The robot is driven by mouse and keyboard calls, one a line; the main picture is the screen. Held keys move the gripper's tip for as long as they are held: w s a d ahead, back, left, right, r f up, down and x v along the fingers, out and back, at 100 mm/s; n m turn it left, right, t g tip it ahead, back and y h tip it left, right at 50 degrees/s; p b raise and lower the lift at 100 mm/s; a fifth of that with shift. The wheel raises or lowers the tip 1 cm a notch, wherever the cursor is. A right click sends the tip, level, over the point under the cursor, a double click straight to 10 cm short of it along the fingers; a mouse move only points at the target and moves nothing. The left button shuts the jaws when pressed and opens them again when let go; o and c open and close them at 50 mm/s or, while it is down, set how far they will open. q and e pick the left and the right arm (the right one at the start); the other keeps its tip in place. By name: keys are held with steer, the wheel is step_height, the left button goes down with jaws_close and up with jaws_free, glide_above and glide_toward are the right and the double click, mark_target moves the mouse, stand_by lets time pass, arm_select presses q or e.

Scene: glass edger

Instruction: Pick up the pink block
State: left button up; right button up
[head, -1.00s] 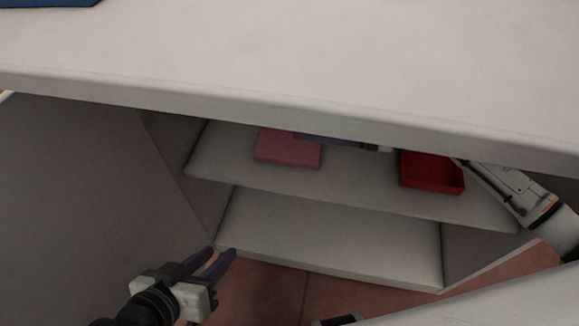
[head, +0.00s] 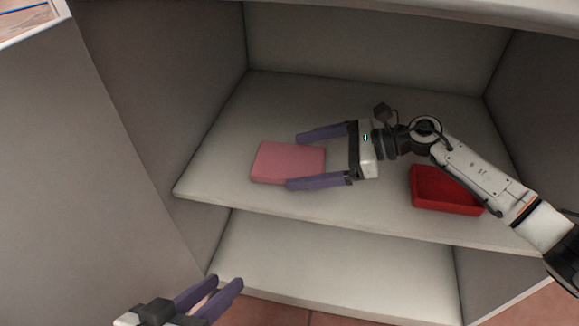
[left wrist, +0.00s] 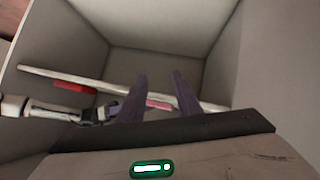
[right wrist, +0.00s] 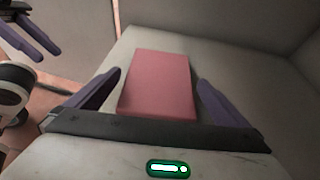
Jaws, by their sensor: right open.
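The pink block (head: 288,162) lies flat on the upper shelf (head: 215,165) of the cabinet, left of the middle. My right gripper (head: 292,161) reaches in from the right, open, with its purple fingertips at the block's right end, one on the far side and one on the near side. In the right wrist view the block (right wrist: 158,85) lies between and ahead of the two fingers. My left gripper (head: 226,287) is low at the left, in front of the cabinet and apart from the block, with a gap between its fingers. The block also shows in the left wrist view (left wrist: 158,104).
A red tray (head: 436,203) stands on the same shelf to the right, partly behind my right arm. The cabinet's left side wall (head: 85,150) and top edge (head: 430,8) bound the space. A lower shelf (head: 330,265) is bare.

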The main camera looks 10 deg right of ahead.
steer(key=shift+x, duration=1)
steer(key=shift+c, duration=0.3)
steer(key=shift+r, duration=0.1)
steer(key=c, duration=1)
